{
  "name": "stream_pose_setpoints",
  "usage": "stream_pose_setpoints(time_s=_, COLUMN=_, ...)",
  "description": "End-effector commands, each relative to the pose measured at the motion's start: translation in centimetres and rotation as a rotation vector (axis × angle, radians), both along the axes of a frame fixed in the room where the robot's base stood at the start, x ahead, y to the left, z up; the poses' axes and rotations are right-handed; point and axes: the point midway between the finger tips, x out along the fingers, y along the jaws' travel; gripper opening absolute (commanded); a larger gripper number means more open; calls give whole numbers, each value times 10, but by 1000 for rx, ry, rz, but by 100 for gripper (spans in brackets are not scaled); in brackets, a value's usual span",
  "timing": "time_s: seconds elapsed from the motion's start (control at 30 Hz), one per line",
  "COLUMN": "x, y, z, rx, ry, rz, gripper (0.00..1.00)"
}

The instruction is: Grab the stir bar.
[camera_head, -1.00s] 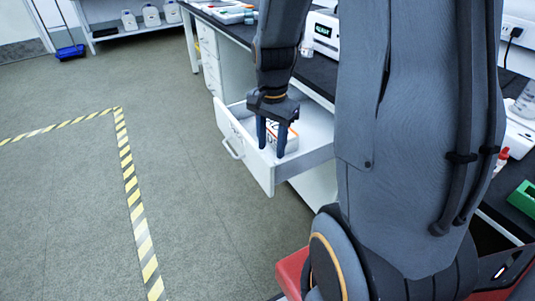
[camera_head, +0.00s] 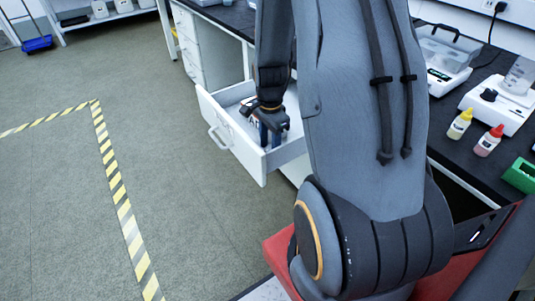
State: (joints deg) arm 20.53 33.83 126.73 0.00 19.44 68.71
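My gripper (camera_head: 270,134) points down inside an open white drawer (camera_head: 238,158) under the bench. Its two dark blue fingers show, and a white box with dark lettering (camera_head: 250,119) lies in the drawer behind and beside them. I cannot make out a stir bar; the drawer floor is partly hidden by the gripper and the drawer front. The fingertips are low in the drawer, and I cannot tell whether anything is between them.
The drawer's front panel and side walls surround the gripper. The black bench top (camera_head: 478,86) holds a yellow-capped bottle (camera_head: 459,124), a red-capped bottle (camera_head: 488,141), a green rack (camera_head: 520,175) and white instruments. Open floor with striped tape (camera_head: 123,205) lies left.

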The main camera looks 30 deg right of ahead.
Motion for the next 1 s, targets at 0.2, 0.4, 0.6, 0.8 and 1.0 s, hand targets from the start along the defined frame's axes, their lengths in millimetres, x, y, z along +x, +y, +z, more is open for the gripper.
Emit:
stream_pose_setpoints(time_s=0.2, x=0, y=1, z=-7, rx=0, ry=0, rz=1, gripper=41)
stream_pose_setpoints(time_s=0.4, x=0, y=1, z=-6, rx=0, ry=0, rz=2, gripper=25)
stream_pose_setpoints(time_s=0.6, x=0, y=1, z=-6, rx=0, ry=0, rz=2, gripper=10)
stream_pose_setpoints(time_s=0.8, x=0, y=1, z=-6, rx=0, ry=0, rz=2, gripper=10)
stream_pose_setpoints(time_s=1.0, x=1, y=0, z=13, rx=-1, ry=-3, rz=2, gripper=10)
